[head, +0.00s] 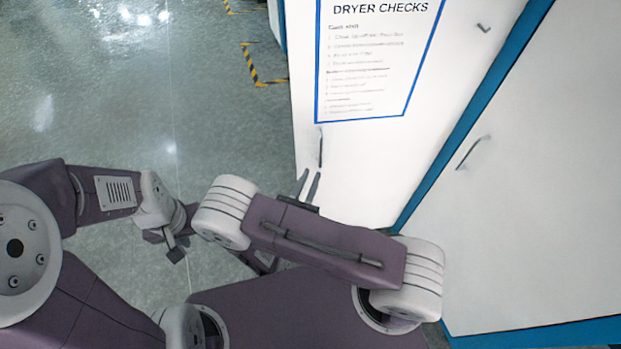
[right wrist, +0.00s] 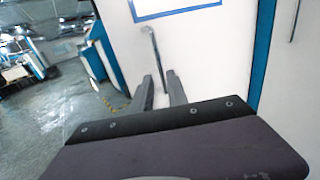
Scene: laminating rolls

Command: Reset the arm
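My right gripper (head: 309,178) is in front of the white door (head: 365,165), just below its slim vertical handle (head: 320,147). Whether the fingers touch the door cannot be told. My left gripper (head: 168,246) hangs at the lower left over the floor. It is small and partly hidden by its own wrist, so its opening is unclear. No object shows in it.
A blue-framed "Dryer checks" sheet (head: 375,55) is on the white door. A second white door (head: 545,170) with blue edging and a handle (head: 472,152) is at the right. The grey floor (head: 110,90) at the left is open, with yellow-black corner markings (head: 262,70).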

